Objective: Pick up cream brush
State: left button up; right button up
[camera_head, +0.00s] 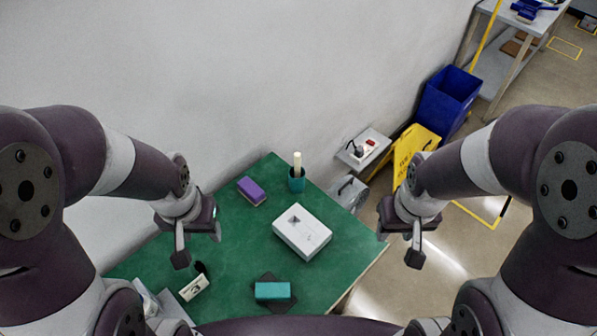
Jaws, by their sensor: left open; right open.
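My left gripper (199,246) is open and empty over the left part of the table, to the left of the cup and nearer to me. My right gripper (399,244) is open and empty off the table's right edge, to the right of the cup. Neither gripper touches the cream stick.
A white box (302,231) lies mid-table, with a purple sponge (251,191) behind it. A teal block (272,291) lies at the front, a numbered cream tag (194,288) at the front left. A wall borders the table's far left side. A yellow sign (412,150) stands beyond.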

aim_at(297, 155)
jog(key=i+l, duration=0.15)
jog(key=l, duration=0.25)
jog(key=i+l+u, duration=0.15)
jog(key=l, duration=0.6)
jog(key=i+l+u, duration=0.1)
jog(key=l, duration=0.3)
jog(key=i, duration=0.1)
